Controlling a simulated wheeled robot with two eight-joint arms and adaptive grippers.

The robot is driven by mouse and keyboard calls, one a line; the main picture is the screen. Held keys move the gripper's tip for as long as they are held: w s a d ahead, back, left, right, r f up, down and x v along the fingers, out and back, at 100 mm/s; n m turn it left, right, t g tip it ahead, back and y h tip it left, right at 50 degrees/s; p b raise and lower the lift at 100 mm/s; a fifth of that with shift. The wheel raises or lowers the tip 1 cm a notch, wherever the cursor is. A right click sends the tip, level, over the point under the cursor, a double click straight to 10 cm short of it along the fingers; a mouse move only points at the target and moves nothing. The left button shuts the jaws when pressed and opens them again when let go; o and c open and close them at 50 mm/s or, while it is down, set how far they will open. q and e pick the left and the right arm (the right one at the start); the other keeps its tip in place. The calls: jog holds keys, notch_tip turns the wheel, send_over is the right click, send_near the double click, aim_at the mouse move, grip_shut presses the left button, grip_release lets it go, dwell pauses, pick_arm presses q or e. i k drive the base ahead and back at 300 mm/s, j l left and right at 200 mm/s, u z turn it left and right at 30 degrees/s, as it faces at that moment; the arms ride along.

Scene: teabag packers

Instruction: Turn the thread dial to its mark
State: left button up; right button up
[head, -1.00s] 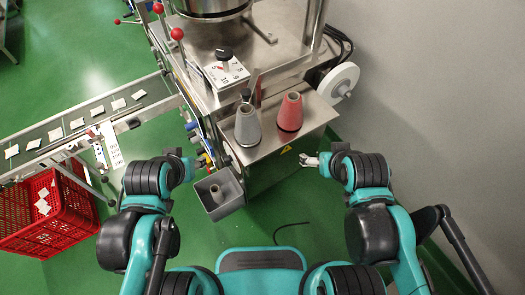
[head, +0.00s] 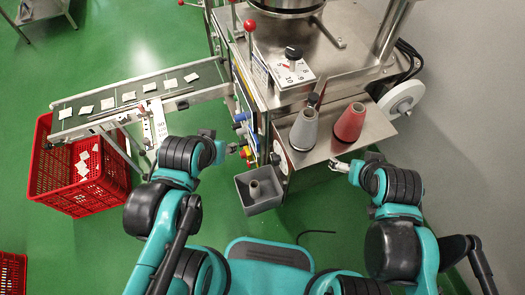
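A white dial plate (head: 278,66) with printed numbers and a black knob (head: 293,53) sits on top of the steel machine. A red mark shows on the plate, but I cannot read exactly where the knob points. A smaller black knob (head: 313,99) stands behind the grey thread cone (head: 304,130). A red thread cone (head: 349,122) stands to its right on the steel shelf. My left gripper (head: 236,149) is left of the machine's front, below the dial in the picture. My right gripper (head: 337,166) is just in front of the shelf edge. Both gripper openings are too small to judge.
A grey open box (head: 271,202) with a cone inside hangs at the machine's front. A conveyor (head: 75,113) with several teabags runs left above a red crate (head: 52,185). A white wheel (head: 402,98) sits at the right.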

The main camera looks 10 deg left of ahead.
aim_at(275, 159)
jog(key=j, duration=0.2)
jog(key=k+j+u, duration=0.25)
jog(key=u, duration=0.2)
jog(key=k+j+u, duration=0.4)
